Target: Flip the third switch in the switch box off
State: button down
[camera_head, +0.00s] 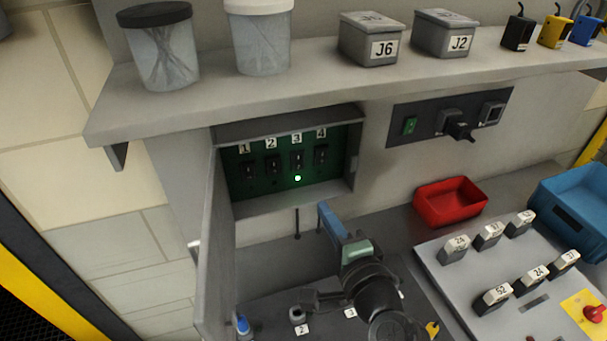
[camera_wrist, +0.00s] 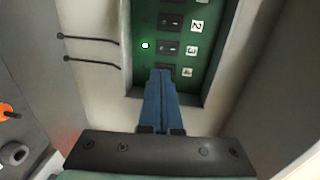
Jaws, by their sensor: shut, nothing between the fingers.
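The switch box (camera_head: 262,192) is open on the wall under the shelf. Its green panel holds a row of black switches labelled 1 to 4. The third switch (camera_head: 297,161) has a lit white lamp below it; the other lamps look dark. In the wrist view the third switch (camera_wrist: 168,48) shows with the lit lamp on its left. My gripper (camera_head: 322,205) has blue fingers, shut and empty, below and in front of the box's right part. In the wrist view my gripper (camera_wrist: 161,73) overlaps the lower part of switch 4 (camera_wrist: 166,69); contact cannot be told.
The box door (camera_head: 213,250) stands open at the left. The shelf (camera_head: 310,80) juts out above with jars and grey boxes. Two thin rods (camera_wrist: 90,40) stick out below the box. A red bin (camera_head: 450,203) and a button console (camera_head: 470,265) are at the right.

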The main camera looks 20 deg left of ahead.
aim_at(299, 169)
jog(key=p+x, duration=0.2)
jog(key=x, duration=0.9)
jog(key=shift+w+a, duration=0.45)
jog(key=shift+w, duration=0.15)
jog(key=shift+f, duration=0.1)
jog(key=shift+w+a+f+b, duration=0.1)
jog(key=shift+f+b, duration=0.25)
jog(key=shift+b, duration=0.55)
jog(key=shift+r, duration=0.35)
